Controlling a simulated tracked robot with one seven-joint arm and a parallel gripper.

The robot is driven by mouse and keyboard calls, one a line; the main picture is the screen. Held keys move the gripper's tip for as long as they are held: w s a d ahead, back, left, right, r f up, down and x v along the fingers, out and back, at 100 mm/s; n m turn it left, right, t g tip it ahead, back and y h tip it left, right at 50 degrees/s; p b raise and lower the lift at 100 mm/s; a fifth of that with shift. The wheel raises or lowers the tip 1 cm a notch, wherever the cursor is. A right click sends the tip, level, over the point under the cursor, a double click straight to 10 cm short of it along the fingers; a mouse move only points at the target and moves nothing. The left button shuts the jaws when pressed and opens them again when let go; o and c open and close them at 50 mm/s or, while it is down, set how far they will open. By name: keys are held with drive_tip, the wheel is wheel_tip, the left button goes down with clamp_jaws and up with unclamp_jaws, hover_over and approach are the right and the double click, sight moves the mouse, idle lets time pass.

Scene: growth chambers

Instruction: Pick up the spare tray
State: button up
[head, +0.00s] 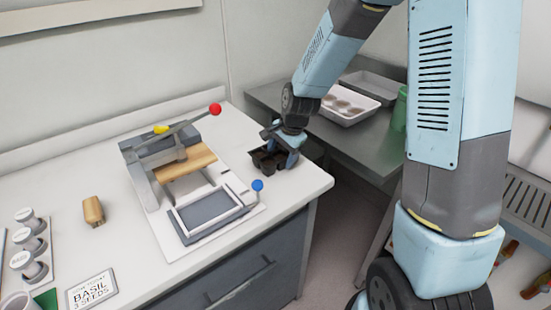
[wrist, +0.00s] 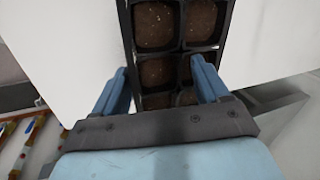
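My gripper (head: 282,144) is directly at this tray, pointing down. In the wrist view the tray (wrist: 180,45) runs up the picture ahead of my gripper (wrist: 160,75). The two blue fingers are spread, the left one by the tray's left edge and the right one covering part of its right side. Contact cannot be made out.
A press-like device (head: 180,165) with red- and blue-knobbed levers stands left of the tray. A grey side table (head: 365,148) holds a white tray (head: 336,117) of round pots, a grey tray (head: 378,88) and a green container (head: 399,110). Jars and a basil card (head: 91,290) lie front left.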

drive_tip(key=shift+s+f, duration=0.1)
drive_tip(key=shift+s, duration=0.05)
drive_tip(key=c, duration=0.6)
